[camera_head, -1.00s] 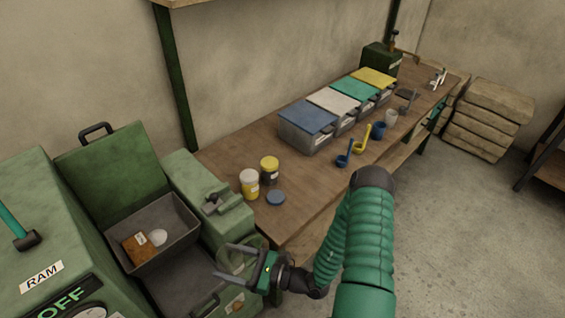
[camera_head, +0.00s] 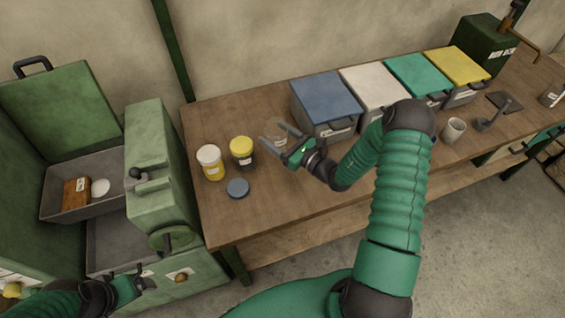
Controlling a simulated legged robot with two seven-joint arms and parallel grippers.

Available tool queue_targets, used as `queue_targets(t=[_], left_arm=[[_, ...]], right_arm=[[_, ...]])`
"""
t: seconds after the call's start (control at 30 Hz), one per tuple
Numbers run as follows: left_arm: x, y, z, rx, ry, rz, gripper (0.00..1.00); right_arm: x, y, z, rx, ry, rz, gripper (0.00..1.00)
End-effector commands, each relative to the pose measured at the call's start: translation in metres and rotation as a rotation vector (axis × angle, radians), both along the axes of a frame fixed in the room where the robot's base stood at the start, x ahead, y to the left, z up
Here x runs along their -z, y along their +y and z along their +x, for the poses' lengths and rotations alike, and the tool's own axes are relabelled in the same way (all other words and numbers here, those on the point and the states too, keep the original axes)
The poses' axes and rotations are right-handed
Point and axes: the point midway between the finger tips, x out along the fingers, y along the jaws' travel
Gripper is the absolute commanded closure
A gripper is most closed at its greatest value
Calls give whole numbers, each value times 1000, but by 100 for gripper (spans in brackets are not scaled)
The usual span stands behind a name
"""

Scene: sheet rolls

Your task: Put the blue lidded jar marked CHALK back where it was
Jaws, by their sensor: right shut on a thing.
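My right gripper (camera_head: 272,143) is above the bench, left of the blue-lidded bin. It is shut on a pale, see-through jar (camera_head: 279,128) with a light label too small to read. The fingers partly hide it, and I cannot tell whether it touches the bench. A loose-looking flat blue lid (camera_head: 237,188) lies on the bench to the left. No CHALK marking is readable.
Lidded bins in blue (camera_head: 326,98), white (camera_head: 372,88), green (camera_head: 417,75) and yellow (camera_head: 457,62) line the back of the bench (camera_head: 221,214). A grey cup (camera_head: 454,130) stands right of my arm. The green machine (camera_head: 156,165) borders the bench's left end.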

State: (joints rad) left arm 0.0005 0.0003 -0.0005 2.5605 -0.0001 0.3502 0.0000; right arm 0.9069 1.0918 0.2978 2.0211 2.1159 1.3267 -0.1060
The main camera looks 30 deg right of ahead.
Motion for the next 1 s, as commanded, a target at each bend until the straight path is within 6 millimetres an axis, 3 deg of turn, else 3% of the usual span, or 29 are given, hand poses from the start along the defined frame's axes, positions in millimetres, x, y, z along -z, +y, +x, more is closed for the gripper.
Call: queue_targets(t=[0.03,0.13,0.6,0.87,0.9,1.0], left_arm=[[10,0,0,0,-1,0,13],[12,0,0,0,-1,0,13],[13,0,0,1,-1,0,13],[13,0,0,1,-1,0,13],[14,0,0,1,-1,0,13],[14,0,0,1,-1,0,13]], right_arm=[[-1,-8,10,12,-4,-5,87],[-2,-19,19,32,-1,3,87],[86,-26,19,33,2,11,87],[92,-25,19,34,2,10,87],[93,-25,19,33,4,10,27],[93,-25,19,33,4,10,14]])
